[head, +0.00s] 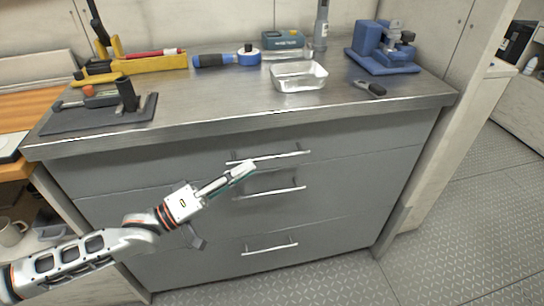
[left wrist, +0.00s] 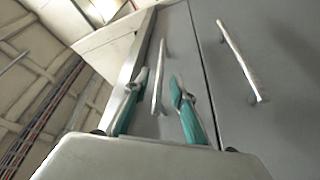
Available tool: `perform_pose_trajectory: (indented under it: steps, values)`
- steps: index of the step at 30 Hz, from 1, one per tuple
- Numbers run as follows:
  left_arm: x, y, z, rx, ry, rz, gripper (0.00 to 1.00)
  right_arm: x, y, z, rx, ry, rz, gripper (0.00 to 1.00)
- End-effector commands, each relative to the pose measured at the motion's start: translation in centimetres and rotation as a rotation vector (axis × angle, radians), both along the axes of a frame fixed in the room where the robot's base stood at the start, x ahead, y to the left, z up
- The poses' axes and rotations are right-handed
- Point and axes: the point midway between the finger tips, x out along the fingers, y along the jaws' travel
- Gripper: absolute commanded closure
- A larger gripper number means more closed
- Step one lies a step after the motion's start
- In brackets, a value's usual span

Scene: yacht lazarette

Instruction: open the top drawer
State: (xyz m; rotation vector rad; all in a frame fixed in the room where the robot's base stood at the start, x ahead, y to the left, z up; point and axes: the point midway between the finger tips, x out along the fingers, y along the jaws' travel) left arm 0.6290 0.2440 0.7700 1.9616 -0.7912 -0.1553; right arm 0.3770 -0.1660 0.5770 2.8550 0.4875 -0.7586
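The grey cabinet's top drawer (head: 352,143) sits under the metal worktop, and its front looks flush with the cabinet. Its bar handle (head: 285,155) also shows in the left wrist view (left wrist: 158,80). My left gripper (head: 246,169) is at the left part of this handle, pointing at the drawer front. In the left wrist view its two teal-padded fingers (left wrist: 160,80) are apart, with the top handle seen between them. I cannot tell how deep the bar sits between the fingertips. My right gripper is not in view.
The middle drawer's handle (head: 270,192) is close below my left gripper; the bottom handle (head: 270,248) is lower. The worktop (head: 215,105) overhangs above and holds a metal tray (head: 299,77), a blue vise (head: 384,47) and tools. The patterned floor (head: 455,215) at right is clear.

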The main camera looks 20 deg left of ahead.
Motion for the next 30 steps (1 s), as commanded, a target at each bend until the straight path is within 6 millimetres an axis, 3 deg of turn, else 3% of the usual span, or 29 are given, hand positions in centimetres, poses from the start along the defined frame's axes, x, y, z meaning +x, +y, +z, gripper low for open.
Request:
perform_pose_trajectory:
  steps: [12, 25, 26, 28, 30]
  values:
    - [4.4, -3.3, 1.0, -0.002, 0.002, 0.001, 0.75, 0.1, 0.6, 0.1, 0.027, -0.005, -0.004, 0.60]
    - [5.2, -3.9, 1.3, 0.001, 0.002, 0.000, 0.75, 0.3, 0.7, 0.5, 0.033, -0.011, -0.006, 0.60]
    - [5.2, -3.9, 1.3, 0.001, 0.002, 0.000, 0.78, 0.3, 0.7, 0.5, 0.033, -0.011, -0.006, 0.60]
    - [5.2, -3.9, 1.3, 0.001, 0.002, 0.000, 0.96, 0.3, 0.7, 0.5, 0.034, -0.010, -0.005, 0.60]
    - [5.2, -3.9, 1.3, 0.001, 0.001, 0.001, 1.00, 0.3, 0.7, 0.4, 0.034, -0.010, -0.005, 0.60]
